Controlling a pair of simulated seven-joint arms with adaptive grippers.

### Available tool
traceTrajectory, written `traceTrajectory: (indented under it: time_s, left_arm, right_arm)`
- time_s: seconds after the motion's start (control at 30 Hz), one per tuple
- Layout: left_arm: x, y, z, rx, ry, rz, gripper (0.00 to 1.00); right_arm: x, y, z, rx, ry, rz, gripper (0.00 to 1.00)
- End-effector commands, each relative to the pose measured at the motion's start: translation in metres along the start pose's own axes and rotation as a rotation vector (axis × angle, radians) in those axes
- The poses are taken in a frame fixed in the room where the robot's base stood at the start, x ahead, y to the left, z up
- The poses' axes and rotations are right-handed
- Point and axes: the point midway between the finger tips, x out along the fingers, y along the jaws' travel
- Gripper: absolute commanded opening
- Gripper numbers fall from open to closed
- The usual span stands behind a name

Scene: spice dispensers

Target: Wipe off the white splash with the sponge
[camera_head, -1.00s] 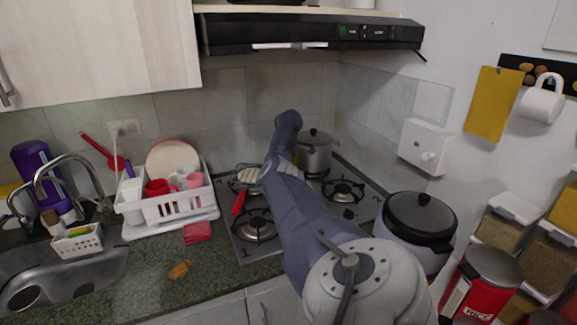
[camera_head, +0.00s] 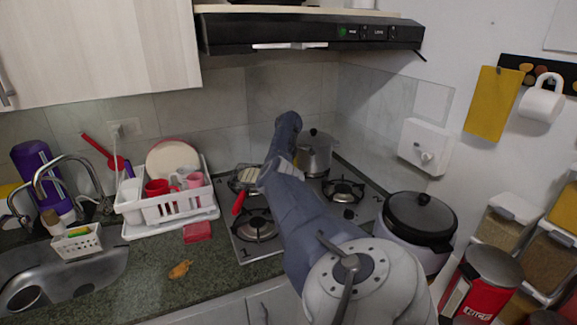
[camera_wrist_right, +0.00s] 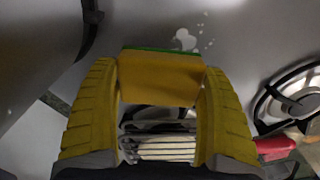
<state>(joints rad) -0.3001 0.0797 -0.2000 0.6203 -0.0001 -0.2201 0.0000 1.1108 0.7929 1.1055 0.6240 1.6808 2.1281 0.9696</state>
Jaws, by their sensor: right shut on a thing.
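In the right wrist view, my right gripper (camera_wrist_right: 160,85) is shut on a yellow sponge (camera_wrist_right: 160,78) with a green edge, held between its yellow fingers. The white splash (camera_wrist_right: 186,40) is a small blot with several droplets on the grey stove surface, just past the sponge's green edge. I cannot tell whether the sponge touches the surface. In the head view my right arm reaches over the stove (camera_head: 238,250) and hides the splash and the sponge. My left gripper is not in view.
A burner (camera_wrist_right: 292,100) is right of the sponge. A red-handled pan (camera_head: 243,182) and a metal pot (camera_head: 315,155) stand on the stove. A rice cooker (camera_head: 420,220) is to the right, a dish rack (camera_head: 185,205) to the left. The front counter is mostly clear.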

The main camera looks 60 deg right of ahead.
Motion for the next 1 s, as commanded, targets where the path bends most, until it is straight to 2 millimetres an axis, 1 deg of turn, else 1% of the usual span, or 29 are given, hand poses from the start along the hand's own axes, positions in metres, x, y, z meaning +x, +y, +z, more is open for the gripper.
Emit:
traceTrajectory:
  time_s: [1.0]
  left_arm:
    - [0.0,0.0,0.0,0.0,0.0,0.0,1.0]
  right_arm:
    - [0.016,0.0,0.0,0.0,0.0,-0.001,0.63]
